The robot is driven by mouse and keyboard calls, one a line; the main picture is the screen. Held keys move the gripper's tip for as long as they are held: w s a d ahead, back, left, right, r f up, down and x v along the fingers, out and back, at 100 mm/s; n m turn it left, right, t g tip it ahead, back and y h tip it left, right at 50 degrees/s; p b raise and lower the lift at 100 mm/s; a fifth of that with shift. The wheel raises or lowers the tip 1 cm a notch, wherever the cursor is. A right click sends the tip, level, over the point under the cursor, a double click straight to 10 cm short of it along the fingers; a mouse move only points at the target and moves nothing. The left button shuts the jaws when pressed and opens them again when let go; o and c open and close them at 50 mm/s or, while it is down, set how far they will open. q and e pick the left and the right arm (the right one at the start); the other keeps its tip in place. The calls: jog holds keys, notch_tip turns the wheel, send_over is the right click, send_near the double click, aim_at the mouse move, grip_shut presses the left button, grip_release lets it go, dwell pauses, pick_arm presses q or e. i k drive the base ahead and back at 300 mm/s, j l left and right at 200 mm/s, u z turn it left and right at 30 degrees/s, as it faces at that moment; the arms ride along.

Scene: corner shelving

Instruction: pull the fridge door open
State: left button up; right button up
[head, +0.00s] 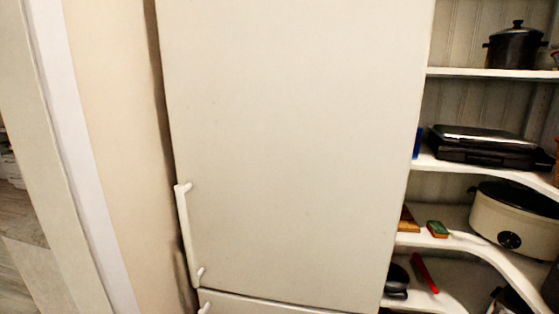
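The fridge door (295,140) is a tall, pale, plain panel that fills the middle of the head view. It looks shut. Its white vertical bar handle (185,235) is at the lower left edge of the door. A lower door (260,303) shows below it, with the top of a second handle (205,307) at the bottom edge of the view. Neither of my grippers is in view, and nothing touches the handle.
A beige wall (115,130) stands close along the fridge's left side, with a doorway at far left. White corner shelves (480,73) on the right hold a dark pot (515,48), a black grill (485,147) and a cream slow cooker (515,220).

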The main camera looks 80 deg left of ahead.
aim_at(293, 123)
jog(key=u, duration=2.7)
